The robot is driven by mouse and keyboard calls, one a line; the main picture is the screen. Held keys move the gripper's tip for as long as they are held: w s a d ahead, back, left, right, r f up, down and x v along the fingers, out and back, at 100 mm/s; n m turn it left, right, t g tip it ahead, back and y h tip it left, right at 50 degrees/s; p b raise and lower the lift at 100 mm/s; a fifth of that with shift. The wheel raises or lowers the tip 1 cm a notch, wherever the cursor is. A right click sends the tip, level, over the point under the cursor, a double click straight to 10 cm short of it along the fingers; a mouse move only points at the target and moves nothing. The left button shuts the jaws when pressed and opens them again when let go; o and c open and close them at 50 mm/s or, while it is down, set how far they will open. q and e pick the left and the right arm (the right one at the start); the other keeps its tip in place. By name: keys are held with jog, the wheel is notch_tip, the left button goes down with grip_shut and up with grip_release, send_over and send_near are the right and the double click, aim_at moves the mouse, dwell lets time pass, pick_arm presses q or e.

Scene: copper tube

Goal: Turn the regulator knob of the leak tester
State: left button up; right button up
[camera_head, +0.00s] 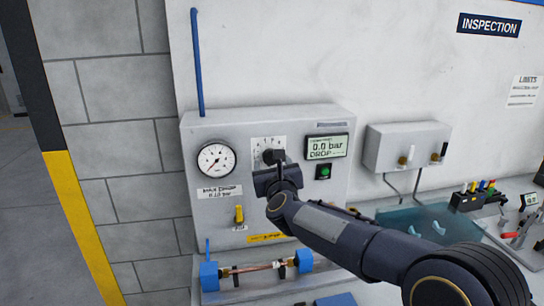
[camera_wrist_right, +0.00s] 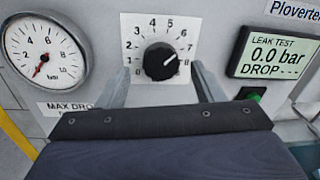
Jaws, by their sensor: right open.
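The leak tester (camera_head: 215,128) is a grey wall box with a round gauge (camera_head: 216,160) at left and a display (camera_head: 326,146) reading 0.0 bar. The black regulator knob (camera_wrist_right: 160,61) sits on a white dial plate with numbers, its white mark pointing to the upper right, near 7. In the head view my right gripper (camera_head: 274,157) is in front of the knob and hides most of it. In the right wrist view my right gripper (camera_wrist_right: 160,80) is open, one finger on each side of the knob, with gaps visible. My left gripper is not in view.
A yellow lever (camera_head: 239,214) and a green button (camera_head: 323,172) are on the tester's front. A copper tube (camera_head: 250,268) lies between blue clamps below. A smaller grey box (camera_head: 405,147) and a bench with tools stand at right.

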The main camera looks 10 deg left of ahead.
jog(key=shift+p+x, duration=0.35)
jog(key=shift+x, duration=0.75)
jog(key=shift+c, duration=0.2)
jog(key=c, duration=0.9)
jog(key=shift+c, duration=0.2)
jog(key=shift+n, duration=0.3)
